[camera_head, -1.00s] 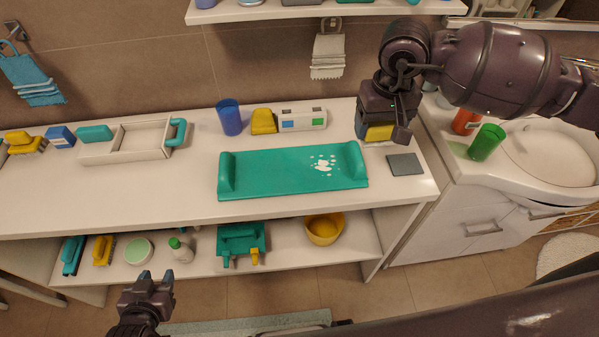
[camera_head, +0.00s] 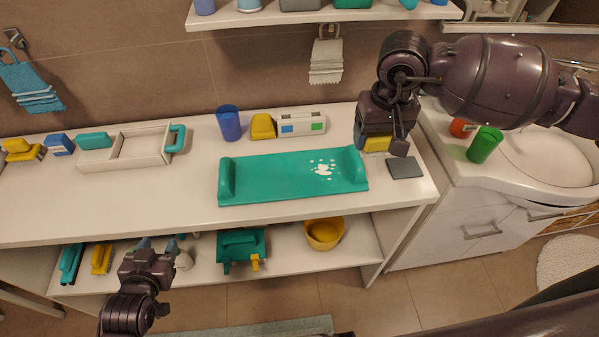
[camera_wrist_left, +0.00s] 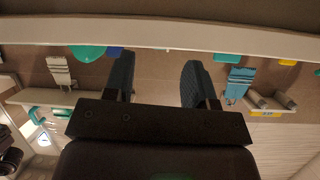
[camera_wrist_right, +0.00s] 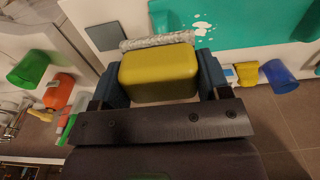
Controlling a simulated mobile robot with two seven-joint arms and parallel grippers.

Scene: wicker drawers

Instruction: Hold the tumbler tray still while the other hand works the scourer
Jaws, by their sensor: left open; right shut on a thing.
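The tumbler tray, a long teal tray (camera_head: 270,178) with raised ends and white splotches near its right end, lies on the counter. The scourer (camera_wrist_right: 160,72), a yellow block with a pale bristly face, is clasped in my right gripper (camera_wrist_right: 160,78). In the head view, the scourer (camera_head: 376,144) is above the counter's right end, beside a grey square pad (camera_head: 405,168); I cannot tell whether it touches anything. My left gripper (camera_head: 159,242) is open and empty, in front of the counter's front edge, left of the tray and apart from it. Its spread fingers show in the left wrist view (camera_wrist_left: 158,85).
A blue tumbler (camera_head: 229,123), a yellow item (camera_head: 263,126) and a white box (camera_head: 302,123) stand behind the tray. A green cup (camera_head: 484,145) stands by the basin. A lower shelf holds a yellow bowl (camera_head: 324,233).

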